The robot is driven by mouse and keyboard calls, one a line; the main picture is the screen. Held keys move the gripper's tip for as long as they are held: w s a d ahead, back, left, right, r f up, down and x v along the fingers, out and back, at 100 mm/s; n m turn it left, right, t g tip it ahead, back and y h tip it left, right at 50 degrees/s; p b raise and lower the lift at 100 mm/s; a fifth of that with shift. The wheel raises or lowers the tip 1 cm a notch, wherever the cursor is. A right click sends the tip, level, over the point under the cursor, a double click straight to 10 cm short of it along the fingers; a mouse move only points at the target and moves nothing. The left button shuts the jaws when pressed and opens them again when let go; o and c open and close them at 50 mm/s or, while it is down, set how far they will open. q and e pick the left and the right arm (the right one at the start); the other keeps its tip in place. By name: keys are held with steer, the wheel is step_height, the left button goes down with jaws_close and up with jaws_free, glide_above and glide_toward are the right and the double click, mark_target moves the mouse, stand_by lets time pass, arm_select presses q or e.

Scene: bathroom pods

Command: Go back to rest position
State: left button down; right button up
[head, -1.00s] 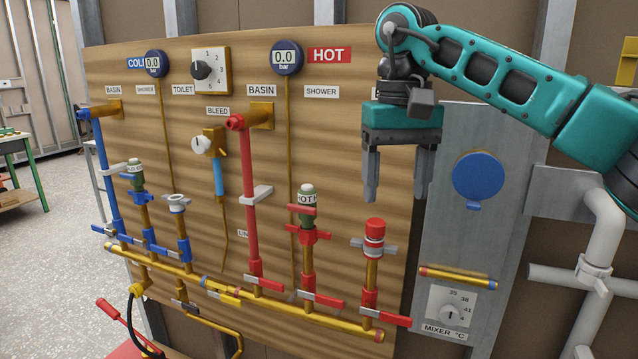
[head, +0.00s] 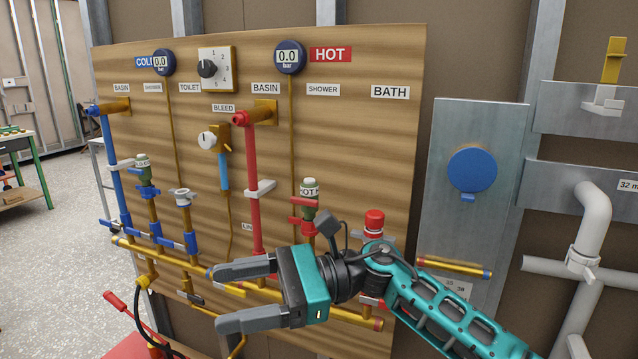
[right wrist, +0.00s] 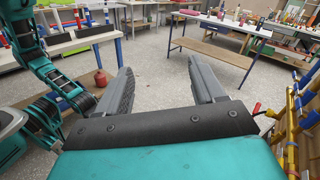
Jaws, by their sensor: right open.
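My right gripper (head: 245,296) is open and empty. In the head view it lies sideways in front of the lower part of the wooden pipe board (head: 365,150), with its fingers pointing left. The right wrist view shows its two spread fingers (right wrist: 158,85) with only floor and distant benches between them. My right arm comes in from the lower right and hides part of the brass manifold and the lower red valves. My left gripper is not seen in the head view. A teal arm of mine shows at the left of the right wrist view, but its jaws cannot be made out.
Red pipe (head: 251,190) and blue pipe (head: 110,170) stand out from the board. A steel panel (head: 445,220) with a blue disc and a white pipe (head: 592,215) are at right. In the right wrist view, benches (right wrist: 235,35) stand beyond open floor (right wrist: 150,60).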

steer(key=w+d+f+n+t+h, duration=0.25)
steer(key=d+f+n+t, duration=0.45)
steer(key=n+t, duration=0.65)
steer(key=w+d+f+n+t+h, duration=0.1)
steer(key=d+f+n+t+h, duration=0.2)
steer(key=d+f+n+t, duration=1.05)
steer(key=s+d+f+m+g+h, duration=0.3)
steer(key=s+f+m+g+h, duration=0.2)
steer(key=s+f+m, duration=0.1)
steer(key=s+d+f+m+g+h, duration=0.4)
steer(key=s+f+m+g, duration=0.2)
steer(key=s+f, duration=0.2)
steer(key=shift+s+d+m+h, duration=0.15)
steer(key=shift+s+m+h, duration=0.25)
steer(key=shift+s, duration=0.7)
